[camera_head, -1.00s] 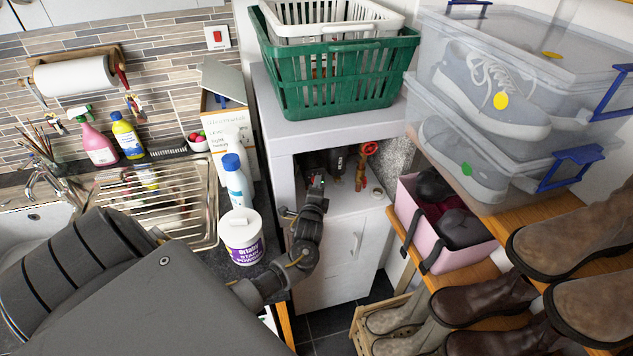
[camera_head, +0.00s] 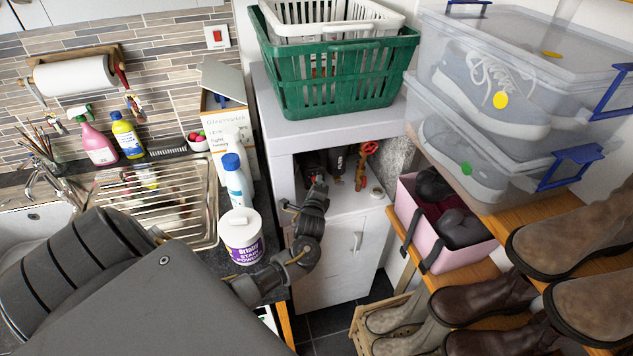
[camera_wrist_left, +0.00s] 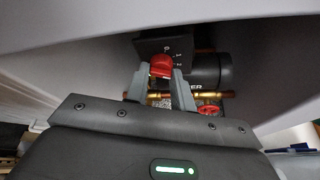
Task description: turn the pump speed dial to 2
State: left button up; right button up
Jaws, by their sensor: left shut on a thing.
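The pump (camera_wrist_left: 210,70) is a dark unit on a copper pipe inside the open cupboard recess. Its red speed dial (camera_wrist_left: 161,65) sits on the front of a dark box with small pale marks, too small to read for certain. In the left wrist view my left gripper (camera_wrist_left: 160,78) is shut on the dial, one grey finger on each side. In the head view my left gripper (camera_head: 318,182) reaches into the recess, and the dial is mostly hidden there. The pump (camera_head: 338,160) shows partly behind it. My right gripper is not in view.
A red valve wheel (camera_head: 369,149) stands right of the pump on brass pipework. A green basket (camera_head: 335,75) sits on the cupboard top. A white tub (camera_head: 241,238) and a bottle (camera_head: 236,182) stand on the counter beside my left arm.

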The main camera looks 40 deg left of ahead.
pick_arm(q)
jog(key=o, duration=1)
jog(key=shift+s+d, duration=0.1)
jog(key=b+v, duration=0.2)
jog(key=v, duration=0.8)
jog(key=shift+s, duration=0.2)
jog(key=shift+d, duration=0.15)
